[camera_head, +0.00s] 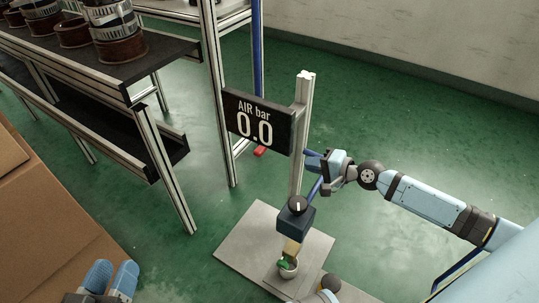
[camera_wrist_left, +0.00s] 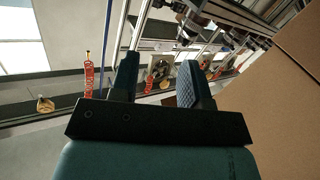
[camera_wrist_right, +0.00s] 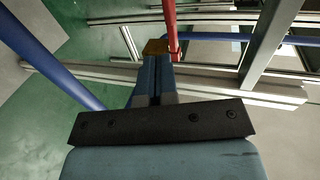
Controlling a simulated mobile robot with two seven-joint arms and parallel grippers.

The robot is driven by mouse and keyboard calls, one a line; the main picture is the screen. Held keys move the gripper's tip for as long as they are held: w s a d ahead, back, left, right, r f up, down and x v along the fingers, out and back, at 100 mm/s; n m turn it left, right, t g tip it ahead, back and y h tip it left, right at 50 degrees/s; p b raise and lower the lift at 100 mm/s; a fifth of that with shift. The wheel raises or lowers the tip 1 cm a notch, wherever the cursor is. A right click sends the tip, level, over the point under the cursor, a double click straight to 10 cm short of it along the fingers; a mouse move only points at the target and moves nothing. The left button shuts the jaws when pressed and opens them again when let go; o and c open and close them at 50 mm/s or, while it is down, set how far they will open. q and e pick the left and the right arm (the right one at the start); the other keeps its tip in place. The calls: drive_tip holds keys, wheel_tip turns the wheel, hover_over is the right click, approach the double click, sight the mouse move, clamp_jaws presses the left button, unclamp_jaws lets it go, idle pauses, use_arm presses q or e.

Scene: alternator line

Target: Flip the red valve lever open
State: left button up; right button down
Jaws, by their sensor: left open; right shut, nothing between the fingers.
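The red valve lever (camera_wrist_right: 170,28) stands out beyond the fingertips of my right gripper (camera_wrist_right: 155,62) in the right wrist view. A small brass-coloured piece (camera_wrist_right: 155,47) shows right at those fingertips; whether they touch it or the lever is unclear. In the head view only a red end of the lever (camera_head: 260,151) shows below the display; the rest is hidden. My right gripper (camera_head: 310,160) is shut and empty beside the post, right of the display. My left gripper (camera_head: 108,278) is open and empty at the lower left, away from the valve; it also shows in the left wrist view (camera_wrist_left: 155,85).
The black display (camera_head: 258,120) reads "AIR bar 0.0" and hangs on an aluminium post (camera_head: 301,105). Blue pipes (camera_wrist_right: 60,65) run near my right gripper. A dark box with a knob (camera_head: 295,215) stands over a grey base plate (camera_head: 250,235). A cardboard box (camera_head: 50,240) is at left.

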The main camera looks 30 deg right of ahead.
drive_tip(key=shift+w, duration=0.1)
drive_tip(key=b, duration=0.3)
approach(264, 152)
drive_tip(key=w+f, duration=0.1)
drive_tip(key=f, duration=0.1)
use_arm(q)
drive_tip(key=shift+w+a+f+m+b, duration=0.4)
drive_tip(key=shift+w+f+m+b, duration=0.3)
drive_tip(key=shift+m, duration=0.4)
use_arm(e)
drive_tip(key=shift+w+a, duration=0.9)
drive_tip(key=shift+w, duration=0.3)
drive_tip(key=shift+w+a, duration=0.9)
drive_tip(key=shift+w, duration=0.3)
use_arm(q)
drive_tip(key=shift+f, duration=0.2)
